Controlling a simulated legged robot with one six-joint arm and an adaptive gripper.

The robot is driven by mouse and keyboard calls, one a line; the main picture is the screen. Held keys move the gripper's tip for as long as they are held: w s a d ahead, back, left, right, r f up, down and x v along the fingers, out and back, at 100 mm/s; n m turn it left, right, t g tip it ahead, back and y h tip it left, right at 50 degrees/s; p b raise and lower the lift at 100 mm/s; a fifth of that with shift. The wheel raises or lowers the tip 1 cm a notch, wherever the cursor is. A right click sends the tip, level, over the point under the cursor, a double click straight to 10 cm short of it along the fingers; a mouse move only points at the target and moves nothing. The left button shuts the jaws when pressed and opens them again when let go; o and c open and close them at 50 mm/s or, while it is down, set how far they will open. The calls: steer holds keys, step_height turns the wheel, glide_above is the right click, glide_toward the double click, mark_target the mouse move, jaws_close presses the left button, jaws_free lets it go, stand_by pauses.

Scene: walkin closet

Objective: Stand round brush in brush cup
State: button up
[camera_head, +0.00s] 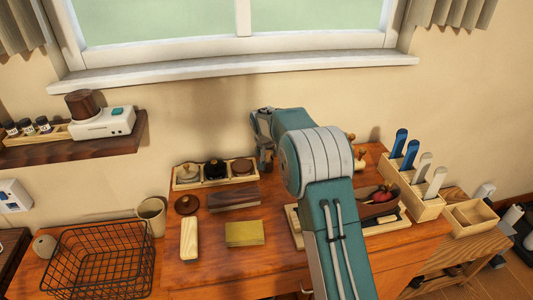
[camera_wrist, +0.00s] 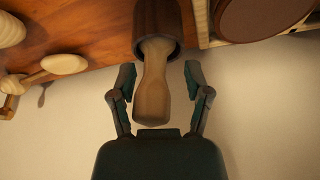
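In the wrist view, a dark brown cup (camera_wrist: 157,14) shows at the top with its mouth facing my gripper. A tan wooden handle (camera_wrist: 152,85), apparently the round brush's, sticks out of the cup's mouth; its other end is hidden inside. My gripper (camera_wrist: 159,72) is open, with one finger on each side of the handle and a visible gap at both sides. In the head view, my gripper (camera_head: 264,155) is at the back of the desk near the wall, partly behind my arm. The cup and brush cannot be made out clearly there.
A wooden tray of pots (camera_head: 215,172) stands close left of my gripper. Wooden knobbed pieces (camera_wrist: 62,64) are on the other side. A wire basket (camera_head: 98,262), a beige cup (camera_head: 151,216) and a yellow block (camera_head: 245,233) lie further left and forward. A tool rack (camera_head: 414,190) stands right.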

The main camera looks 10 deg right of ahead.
steer(key=shift+r, duration=0.1)
steer(key=v, duration=1.1)
steer(key=shift+s+r, duration=0.15)
steer(key=shift+r, duration=0.2)
steer(key=s+d+r+n, duration=0.1)
steer(key=s+r, duration=0.4)
steer(key=s, duration=0.6)
steer(key=s+r+n, duration=0.1)
steer(key=s+r, duration=0.5)
steer(key=s, duration=0.5)
steer(key=s+f, duration=0.2)
steer(key=s, duration=0.7)
steer(key=s+f+n+t+y, duration=0.1)
steer(key=s+f, duration=0.1)
steer(key=s, duration=0.8)
steer(key=shift+s+d+f, duration=0.15)
steer(key=shift+s+f, duration=0.15)
steer(key=shift+f, duration=0.1)
